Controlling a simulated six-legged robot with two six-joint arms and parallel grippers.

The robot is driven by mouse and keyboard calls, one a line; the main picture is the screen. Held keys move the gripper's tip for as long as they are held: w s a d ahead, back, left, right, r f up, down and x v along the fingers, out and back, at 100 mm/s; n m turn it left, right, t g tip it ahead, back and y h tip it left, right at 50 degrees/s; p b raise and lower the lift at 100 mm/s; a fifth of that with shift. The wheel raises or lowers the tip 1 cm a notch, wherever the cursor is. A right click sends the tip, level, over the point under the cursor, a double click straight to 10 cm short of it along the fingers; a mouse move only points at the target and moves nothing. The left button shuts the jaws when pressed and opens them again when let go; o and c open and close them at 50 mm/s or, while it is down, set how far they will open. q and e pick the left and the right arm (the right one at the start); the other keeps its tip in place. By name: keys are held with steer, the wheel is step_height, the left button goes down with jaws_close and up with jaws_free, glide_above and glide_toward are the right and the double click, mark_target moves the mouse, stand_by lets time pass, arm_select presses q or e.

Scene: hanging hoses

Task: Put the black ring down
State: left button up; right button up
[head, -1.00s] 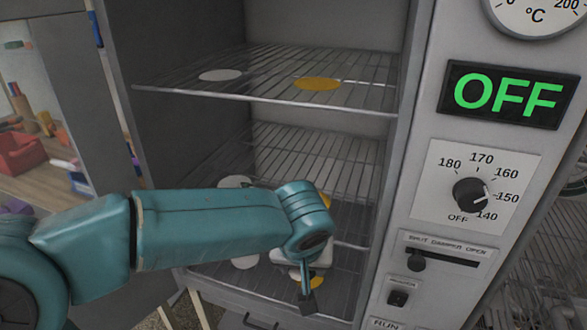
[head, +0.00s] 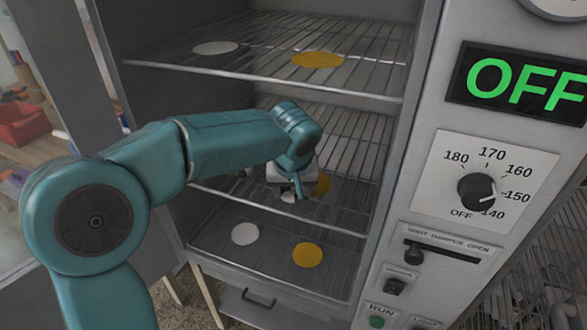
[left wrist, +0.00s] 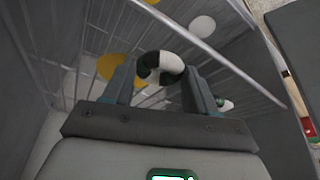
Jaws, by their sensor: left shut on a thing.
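My left gripper (head: 297,188) reaches into the open oven cabinet, near the height of the middle shelf. In the left wrist view the fingers (left wrist: 160,88) are shut on a curved, dark ring (left wrist: 148,72) with a broad white part. The ring shows between and just beyond the fingertips, and part of it is hidden by them. In the head view the ring is too small to make out. The middle shelf has a yellow disc (head: 321,184) and a white disc (head: 288,197), both partly hidden by the gripper. My right gripper is not in view.
The top shelf has a white disc (head: 215,48) and a yellow disc (head: 317,60). The bottom shelf has a white disc (head: 245,234) and a yellow disc (head: 307,254), both bare. The control panel (head: 480,190) stands to the right; its display reads OFF.

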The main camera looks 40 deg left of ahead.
arm_select(q)
steer(key=shift+w+a+r, duration=0.1)
steer(key=shift+w+a, duration=0.45)
steer(key=shift+w, duration=0.05)
steer(key=w, duration=0.1)
steer(key=w+a+p, duration=0.1)
steer(key=shift+w+a+p, duration=0.3)
steer(key=shift+x, duration=1)
steer(key=shift+s+d+r, duration=0.1)
steer(key=shift+s, duration=0.1)
steer(key=shift+w+f, duration=0.1)
steer(key=shift+f, duration=0.15)
steer(key=o, duration=1.1)
steer(key=shift+c, duration=0.2)
steer(key=shift+r, duration=0.15)
steer(key=shift+r, duration=0.1)
